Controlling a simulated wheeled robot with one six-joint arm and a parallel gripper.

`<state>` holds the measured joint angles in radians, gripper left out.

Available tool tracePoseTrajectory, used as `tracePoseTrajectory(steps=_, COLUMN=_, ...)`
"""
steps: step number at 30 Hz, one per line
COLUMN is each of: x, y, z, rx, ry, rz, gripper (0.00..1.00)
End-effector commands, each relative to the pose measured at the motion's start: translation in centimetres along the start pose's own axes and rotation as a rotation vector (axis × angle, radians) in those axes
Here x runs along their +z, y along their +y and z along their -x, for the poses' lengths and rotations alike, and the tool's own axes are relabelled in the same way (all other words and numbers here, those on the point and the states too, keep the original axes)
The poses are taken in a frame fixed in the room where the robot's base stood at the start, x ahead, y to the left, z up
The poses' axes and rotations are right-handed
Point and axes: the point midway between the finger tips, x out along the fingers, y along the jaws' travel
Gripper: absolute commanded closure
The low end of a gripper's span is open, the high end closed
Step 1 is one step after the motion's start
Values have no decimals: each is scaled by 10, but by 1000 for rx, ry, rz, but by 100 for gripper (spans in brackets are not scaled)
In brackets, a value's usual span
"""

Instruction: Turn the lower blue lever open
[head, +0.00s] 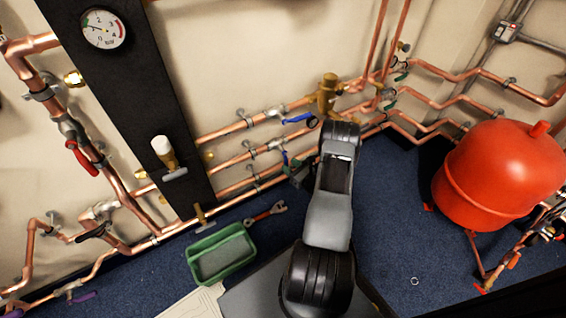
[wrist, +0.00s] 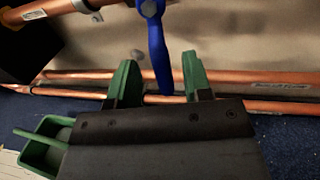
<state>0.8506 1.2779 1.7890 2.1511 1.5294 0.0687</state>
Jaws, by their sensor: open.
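The lower blue lever (wrist: 157,45) hangs down from its valve at the top of the wrist view, its tip slightly tilted to the right. In the head view a small part of the lower blue lever (head: 285,158) shows left of my arm. My gripper (wrist: 160,62) is open, with one green finger on each side of the lever. A gap shows between the lever and both fingers. In the head view my gripper (head: 295,168) is partly hidden by my wrist. The upper blue lever (head: 299,118) lies roughly along its pipe.
Copper pipes (wrist: 270,77) run across behind the fingers. A green tray (head: 222,252) and a red-handled wrench (head: 266,213) lie on the blue floor at left. A red tank (head: 500,175) stands at right. A dark panel with a gauge (head: 104,30) is at upper left.

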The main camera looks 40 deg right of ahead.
Motion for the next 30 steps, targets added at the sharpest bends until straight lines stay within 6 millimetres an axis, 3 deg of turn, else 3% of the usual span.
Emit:
tracePoseTrajectory(steps=3, x=-1, y=0, z=-20, rx=2, ry=-2, rz=3, gripper=55)
tracePoseTrajectory(steps=9, x=-1, y=0, z=-40, rx=2, ry=-1, rz=2, gripper=55)
tracePoseTrajectory(steps=23, x=1, y=0, z=-48, rx=0, ry=0, rz=0, gripper=55)
tracePoseTrajectory(steps=30, x=0, y=0, z=-48, rx=1, ry=0, rz=0, gripper=77)
